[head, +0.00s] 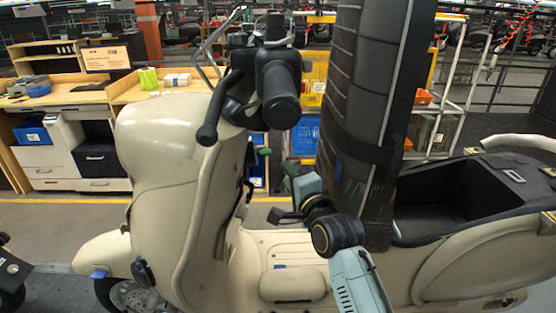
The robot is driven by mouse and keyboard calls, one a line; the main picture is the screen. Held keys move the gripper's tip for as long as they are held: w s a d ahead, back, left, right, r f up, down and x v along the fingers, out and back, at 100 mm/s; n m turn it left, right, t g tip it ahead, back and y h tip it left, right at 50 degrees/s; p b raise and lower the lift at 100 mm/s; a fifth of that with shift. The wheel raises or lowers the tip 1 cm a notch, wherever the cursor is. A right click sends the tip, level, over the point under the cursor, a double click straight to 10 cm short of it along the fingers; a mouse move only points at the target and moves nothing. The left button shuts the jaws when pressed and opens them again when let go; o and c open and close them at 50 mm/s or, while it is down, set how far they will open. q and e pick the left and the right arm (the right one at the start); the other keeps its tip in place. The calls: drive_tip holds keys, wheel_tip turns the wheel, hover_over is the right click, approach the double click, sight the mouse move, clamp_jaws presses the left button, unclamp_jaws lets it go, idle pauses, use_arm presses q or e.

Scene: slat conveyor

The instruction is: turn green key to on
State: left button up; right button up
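The green key (265,151) is a small green piece sticking out on the rider side of the cream scooter's front shield (170,180), below the handlebar. It is too small to tell which way it is turned. My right gripper (281,215) is dark and sits below and slightly right of the key, apart from it, above the scooter's footboard (262,250). Its fingertips are small and dark, so I cannot tell how far apart they are. I see nothing held in it. My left gripper is not in view.
The black handlebar grip (281,98) and a lever (207,134) stand above the key. The scooter's open seat compartment (450,195) is at the right. Wooden workbenches (60,95) and a blue bin (304,137) are behind. Space between the shield and my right arm looks clear.

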sight(270, 153)
drive_tip(key=x, duration=1.1)
drive_tip(key=shift+w, duration=0.2)
clamp_jaws()
